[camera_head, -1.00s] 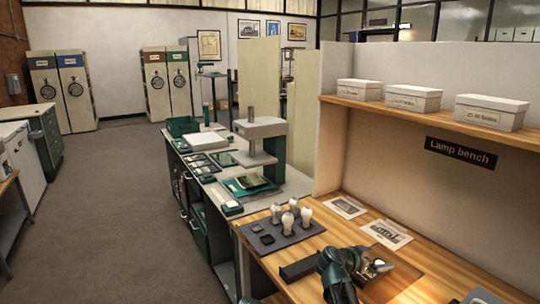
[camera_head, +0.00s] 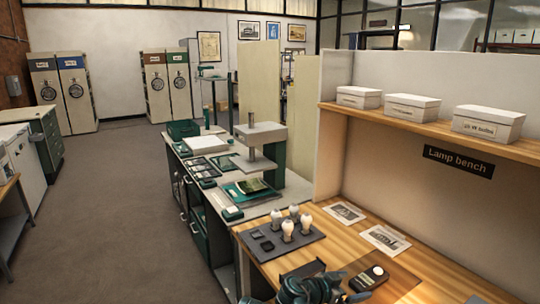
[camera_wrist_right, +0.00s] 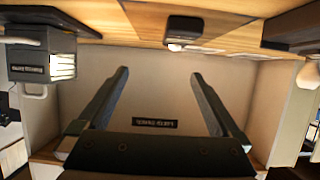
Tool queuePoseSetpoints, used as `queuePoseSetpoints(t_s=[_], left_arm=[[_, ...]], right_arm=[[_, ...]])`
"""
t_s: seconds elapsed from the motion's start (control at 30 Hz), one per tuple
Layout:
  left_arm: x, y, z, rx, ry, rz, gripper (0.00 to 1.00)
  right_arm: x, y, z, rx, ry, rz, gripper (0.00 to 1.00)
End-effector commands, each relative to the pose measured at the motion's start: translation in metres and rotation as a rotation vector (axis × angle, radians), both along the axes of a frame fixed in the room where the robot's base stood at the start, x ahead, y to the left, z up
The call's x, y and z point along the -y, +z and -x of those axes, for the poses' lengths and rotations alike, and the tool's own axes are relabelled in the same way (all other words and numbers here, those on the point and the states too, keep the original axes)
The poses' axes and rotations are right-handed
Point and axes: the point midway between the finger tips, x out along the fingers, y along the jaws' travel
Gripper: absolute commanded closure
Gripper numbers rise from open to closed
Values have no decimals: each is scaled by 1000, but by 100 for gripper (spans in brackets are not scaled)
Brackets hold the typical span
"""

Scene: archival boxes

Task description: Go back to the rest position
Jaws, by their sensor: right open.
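My right gripper (camera_wrist_right: 160,75) is open in the right wrist view. Its two dark fingers are spread wide with nothing between them. In the head view my dark teal right arm (camera_head: 310,288) shows at the bottom edge, low over the front of the wooden bench (camera_head: 325,240); its fingertips are hard to make out there. A small dark device with a pale round top (camera_head: 369,278) lies on a brown mat on the bench, just right of the arm and apart from it. My left gripper is not in view.
A dark tray (camera_head: 262,252) with several white bulbs stands on the bench, with two printed sheets (camera_head: 345,212) behind. White boxes (camera_head: 412,108) line the shelf above the "Lamp bench" sign (camera_head: 458,161). A press (camera_head: 262,133) stands on the grey counter. The floor at left is clear.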

Motion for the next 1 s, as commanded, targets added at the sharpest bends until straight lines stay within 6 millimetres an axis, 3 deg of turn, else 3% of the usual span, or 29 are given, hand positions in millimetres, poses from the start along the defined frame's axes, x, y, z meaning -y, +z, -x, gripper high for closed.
queuePoseSetpoints(t_s=[0.63,1.0], left_arm=[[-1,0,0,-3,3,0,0],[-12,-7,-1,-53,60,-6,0]], right_arm=[[-9,0,8,-5,-1,-1,0],[-23,-20,11,-107,-12,-11,0]])
